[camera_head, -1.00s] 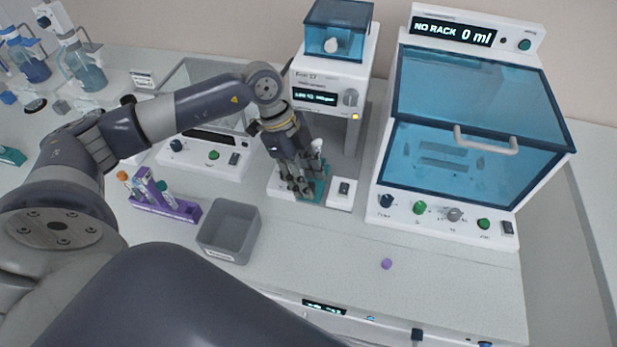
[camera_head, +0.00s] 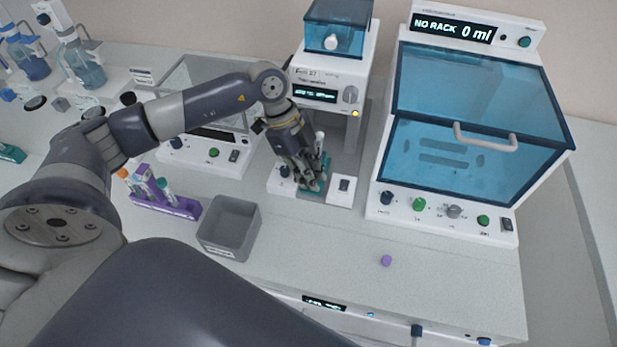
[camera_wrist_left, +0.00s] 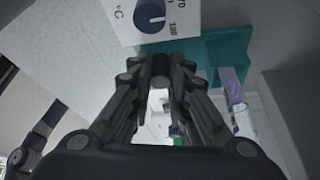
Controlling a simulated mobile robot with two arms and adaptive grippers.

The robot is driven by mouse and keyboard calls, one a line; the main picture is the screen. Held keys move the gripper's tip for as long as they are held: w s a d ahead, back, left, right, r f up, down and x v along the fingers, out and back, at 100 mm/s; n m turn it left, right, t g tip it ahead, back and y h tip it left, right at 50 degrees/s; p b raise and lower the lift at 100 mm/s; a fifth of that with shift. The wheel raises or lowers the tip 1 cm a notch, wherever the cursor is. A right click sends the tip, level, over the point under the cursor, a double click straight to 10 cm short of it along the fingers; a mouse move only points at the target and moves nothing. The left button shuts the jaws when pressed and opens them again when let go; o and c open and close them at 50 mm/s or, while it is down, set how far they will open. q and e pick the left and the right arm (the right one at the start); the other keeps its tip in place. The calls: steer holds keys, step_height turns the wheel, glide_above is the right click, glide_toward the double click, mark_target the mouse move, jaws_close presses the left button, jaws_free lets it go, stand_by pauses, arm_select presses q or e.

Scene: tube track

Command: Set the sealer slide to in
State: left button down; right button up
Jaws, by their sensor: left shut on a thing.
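The sealer (camera_head: 316,93) is the white machine with a blue-tinted top and a lit display, at the centre of the head view. Its teal slide (camera_head: 325,166) lies low at its base, partly hidden by my left gripper (camera_head: 312,184). The teal slide also shows in the wrist view (camera_wrist_left: 228,48), with a dark round grip (camera_wrist_left: 160,68) between my fingertips. My left gripper (camera_wrist_left: 160,78) is shut on this grip. A tube with a white cap (camera_head: 319,138) stands upright at the slide, behind my fingers. My right gripper is not in view.
A dial (camera_wrist_left: 150,17) sits beside the slide, and a switch (camera_head: 344,184) is to its right. A grey bin (camera_head: 229,228) and a purple tube rack (camera_head: 180,208) stand front left. A large blue-lidded machine (camera_head: 465,150) stands right.

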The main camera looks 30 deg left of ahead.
arm_select(q)
steer(key=shift+w+a, duration=0.2)
steer(key=shift+w, duration=0.5)
steer(key=shift+w+a, duration=0.15)
steer(key=shift+w, duration=0.55)
steer(key=c, duration=1.5)
jaws_free()
steer(key=shift+r, duration=0.1)
steer(key=v, duration=1.2)
steer(key=shift+c, duration=0.3)
